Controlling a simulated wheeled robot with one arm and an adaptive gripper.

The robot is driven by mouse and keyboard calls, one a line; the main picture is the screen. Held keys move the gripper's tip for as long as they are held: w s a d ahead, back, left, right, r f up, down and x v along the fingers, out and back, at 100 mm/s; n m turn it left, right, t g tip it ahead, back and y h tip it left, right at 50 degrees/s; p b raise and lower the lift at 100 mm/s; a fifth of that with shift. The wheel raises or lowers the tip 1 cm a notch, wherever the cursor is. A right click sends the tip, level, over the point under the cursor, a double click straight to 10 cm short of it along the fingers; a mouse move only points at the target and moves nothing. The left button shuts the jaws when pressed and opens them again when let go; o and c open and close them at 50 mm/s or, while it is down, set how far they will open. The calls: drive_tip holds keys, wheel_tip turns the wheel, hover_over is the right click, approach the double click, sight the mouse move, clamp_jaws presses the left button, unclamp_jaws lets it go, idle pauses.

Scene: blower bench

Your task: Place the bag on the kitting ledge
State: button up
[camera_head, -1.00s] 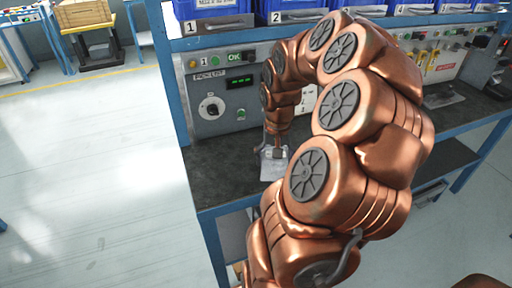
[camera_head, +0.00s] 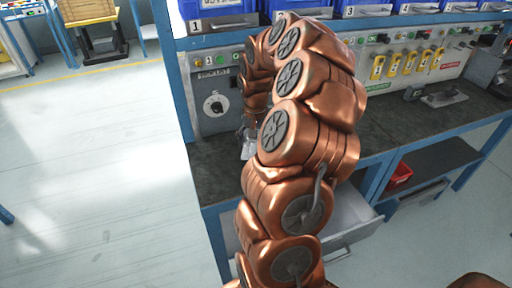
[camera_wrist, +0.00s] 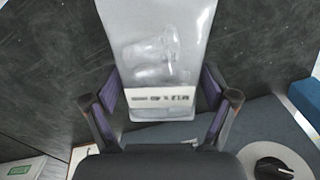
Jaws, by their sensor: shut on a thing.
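The bag (camera_wrist: 165,45) is clear, with small see-through parts inside and a white label with dark print near my gripper. My gripper (camera_wrist: 160,95) has its two fingers on either side of the bag and is shut on it. In the head view the bag (camera_head: 248,150) hangs small and pale below my gripper (camera_head: 247,132), over the left end of the dark bench top (camera_head: 212,165). Whether it touches the bench is not clear. My arm hides part of the bench, and I cannot tell which surface is the kitting ledge.
A control panel with a knob (camera_head: 214,104) stands behind the bench. Numbered blue bins (camera_head: 215,8) line the shelf above. A grey drawer (camera_head: 352,222) stands open below. Yellow tags (camera_head: 408,62) hang at the right.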

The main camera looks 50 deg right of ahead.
drive_tip(key=shift+f, duration=1.45)
drive_tip(key=shift+f, duration=0.25)
drive_tip(key=o, duration=1.4)
drive_tip(key=shift+c, duration=0.2)
drive_tip(key=shift+r, duration=0.1)
wheel_tip(320, 180, up, 11)
drive_tip(key=shift+b, duration=0.35)
drive_tip(key=shift+a+r, duration=0.1)
drive_tip(key=shift+r, duration=0.55)
